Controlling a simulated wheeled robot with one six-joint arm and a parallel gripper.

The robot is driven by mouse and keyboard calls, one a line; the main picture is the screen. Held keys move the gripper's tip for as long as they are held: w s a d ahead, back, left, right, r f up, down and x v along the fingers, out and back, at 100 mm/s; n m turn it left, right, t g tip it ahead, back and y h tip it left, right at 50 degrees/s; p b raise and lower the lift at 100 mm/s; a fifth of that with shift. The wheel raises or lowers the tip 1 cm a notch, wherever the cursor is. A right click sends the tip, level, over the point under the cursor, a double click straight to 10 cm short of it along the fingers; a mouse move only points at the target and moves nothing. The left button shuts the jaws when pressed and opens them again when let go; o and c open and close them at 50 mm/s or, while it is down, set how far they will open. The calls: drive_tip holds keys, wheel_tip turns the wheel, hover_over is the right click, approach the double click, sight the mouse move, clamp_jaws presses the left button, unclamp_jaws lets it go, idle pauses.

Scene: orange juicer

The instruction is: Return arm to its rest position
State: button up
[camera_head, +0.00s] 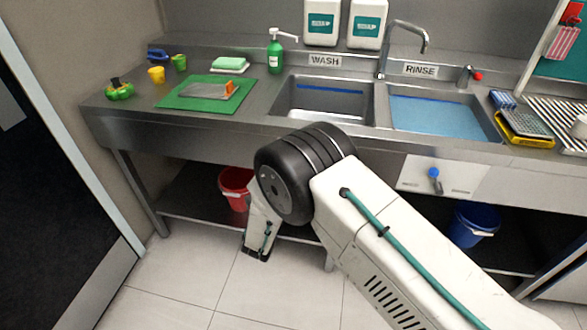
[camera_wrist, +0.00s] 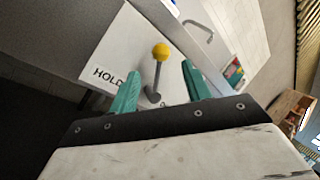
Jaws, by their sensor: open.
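My gripper (camera_wrist: 160,68) shows in the wrist view with its two teal fingers spread apart and nothing held between them. A lever with a yellow ball knob (camera_wrist: 161,51) appears between and beyond the fingers, on a pale panel marked HOLD (camera_wrist: 108,77). I cannot tell how far the lever is from the fingertips, and I see no contact. In the head view my white arm (camera_head: 375,240) reaches from the lower right up to a black joint in front of the counter. The gripper itself does not show there.
A steel counter (camera_head: 130,112) with a wash basin (camera_head: 322,100) and a rinse basin (camera_head: 440,112) spans the head view. A blue-knobbed lever (camera_head: 435,178) sits on its front. A red bucket (camera_head: 234,186) and a blue bucket (camera_head: 472,224) stand below. Tiled floor at lower left is clear.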

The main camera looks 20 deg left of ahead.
drive_tip(key=shift+s+a+f, duration=0.1)
drive_tip(key=shift+s, duration=0.2)
